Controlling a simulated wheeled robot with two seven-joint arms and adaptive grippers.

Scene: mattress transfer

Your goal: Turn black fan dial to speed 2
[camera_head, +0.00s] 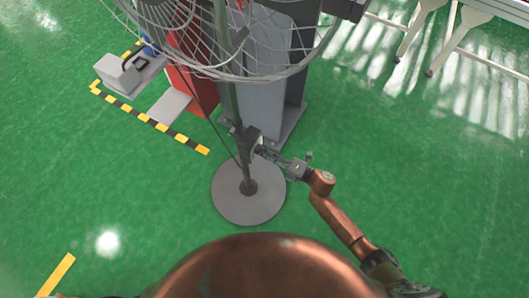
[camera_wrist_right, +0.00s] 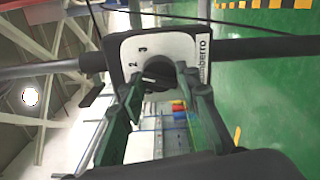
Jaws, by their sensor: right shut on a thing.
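The standing fan has a wire cage (camera_head: 235,70) at the top, a dark pole (camera_head: 231,105) and a round grey base (camera_head: 247,208) on the floor. Its control box (camera_head: 246,134) sits on the pole. In the right wrist view the box has a white face plate (camera_wrist_right: 140,50) with the numbers 2 and 3 and lettering at its right end. The dark dial (camera_wrist_right: 158,68) is at the plate's middle, partly hidden by the fingers. My right gripper (camera_head: 262,151) is at the box, its two fingers (camera_wrist_right: 161,84) shut on the dial. My left gripper is not in view.
A grey cabinet (camera_head: 252,50) and a red unit (camera_head: 190,85) stand behind the fan. Yellow-black floor tape (camera_head: 160,126) lies to the left. A dark cord hangs beside the pole. White-legged frames (camera_head: 410,35) stand at upper right.

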